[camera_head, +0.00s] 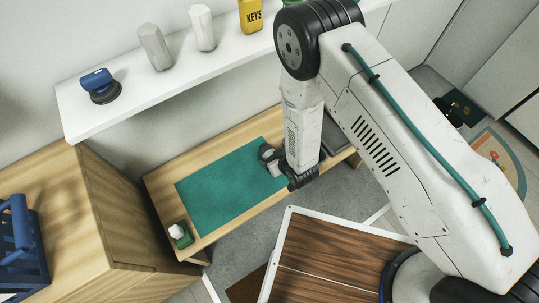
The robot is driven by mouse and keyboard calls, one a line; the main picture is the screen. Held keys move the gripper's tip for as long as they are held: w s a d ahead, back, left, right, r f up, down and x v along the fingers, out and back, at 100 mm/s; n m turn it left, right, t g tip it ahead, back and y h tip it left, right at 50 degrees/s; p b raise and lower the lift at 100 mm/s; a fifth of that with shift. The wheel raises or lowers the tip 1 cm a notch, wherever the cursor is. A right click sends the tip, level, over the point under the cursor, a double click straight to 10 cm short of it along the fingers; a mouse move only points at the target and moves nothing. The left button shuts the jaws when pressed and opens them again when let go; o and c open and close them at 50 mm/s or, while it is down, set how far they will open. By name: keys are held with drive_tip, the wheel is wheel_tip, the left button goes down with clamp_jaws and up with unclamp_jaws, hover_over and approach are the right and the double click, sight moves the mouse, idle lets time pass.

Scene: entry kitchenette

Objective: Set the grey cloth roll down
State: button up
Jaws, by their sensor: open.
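My gripper (273,162) is low over the right part of the teal mat (225,190) on the wooden bench, at the end of my downward-reaching forearm. It is small in this view and partly hidden by my wrist; it is open. A light grey piece shows at the gripper, and I cannot tell whether it is the cloth roll or part of my gripper. A grey upright faceted roll-like thing (155,47) stands on the white shelf, apart from my gripper; I cannot tell whether it is cloth.
The white shelf (90,130) also holds a blue-and-black item (99,86), a white faceted piece (203,28) and a yellow KEYS box (250,15). A green item (180,234) sits at the bench's near left. A dark tray (345,134) lies right. A blue crate (22,250) stands left.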

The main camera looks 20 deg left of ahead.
sight(270, 155)
drive_tip(key=x, duration=0.4)
drive_tip(key=shift+w+a+f, duration=0.1)
drive_tip(key=shift+w+f, duration=0.1)
drive_tip(key=shift+f, duration=0.05)
drive_tip(key=shift+c, duration=0.3)
drive_tip(key=c, duration=1.1)
